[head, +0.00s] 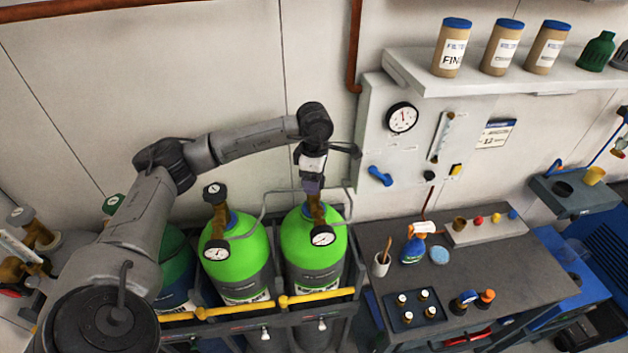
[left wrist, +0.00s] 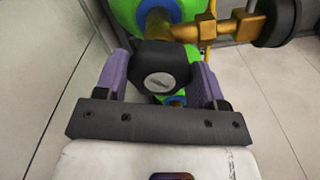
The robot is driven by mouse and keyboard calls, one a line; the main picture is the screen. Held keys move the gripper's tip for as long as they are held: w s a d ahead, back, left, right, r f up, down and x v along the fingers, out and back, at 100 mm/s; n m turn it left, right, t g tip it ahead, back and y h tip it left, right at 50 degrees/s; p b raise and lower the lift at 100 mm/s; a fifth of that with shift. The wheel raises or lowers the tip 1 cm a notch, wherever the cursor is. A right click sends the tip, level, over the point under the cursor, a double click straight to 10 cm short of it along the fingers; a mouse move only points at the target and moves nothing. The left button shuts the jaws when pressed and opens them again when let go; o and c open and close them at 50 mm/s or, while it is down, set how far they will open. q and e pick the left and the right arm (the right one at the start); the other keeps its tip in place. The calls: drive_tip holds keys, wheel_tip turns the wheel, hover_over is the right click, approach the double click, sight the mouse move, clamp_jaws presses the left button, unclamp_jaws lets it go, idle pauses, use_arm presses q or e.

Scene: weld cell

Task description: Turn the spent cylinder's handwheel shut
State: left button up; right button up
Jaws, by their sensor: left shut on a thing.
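Two bright green cylinders stand in a rack: a left one (head: 236,262) and a right one (head: 313,255), each with a brass valve and a round gauge. My left gripper (head: 312,187) points down on top of the right cylinder's valve (head: 318,212). In the left wrist view its purple fingers (left wrist: 162,75) are on both sides of a black handwheel (left wrist: 160,82) with a silver centre, shut on it. That handwheel is hidden by the gripper in the head view. The left cylinder's dark handwheel (head: 214,192) is free. My right gripper is not in view.
Yellow bars (head: 318,296) run across the rack front. A hose curves behind the valves. A wall panel (head: 372,125) with a gauge is right of the gripper. A workbench (head: 470,265) with a spray bottle (head: 416,243) and small parts stands at right.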

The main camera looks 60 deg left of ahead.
use_arm(q)
drive_tip(key=m+b, duration=0.1)
drive_tip(key=m, duration=0.4)
drive_tip(key=shift+m, duration=1.2)
drive_tip(key=shift+b, duration=0.3)
drive_tip(key=shift+r+m, duration=0.1)
drive_tip(key=shift+m, duration=0.4)
drive_tip(key=o, duration=0.9)
drive_tip(key=shift+o, duration=0.2)
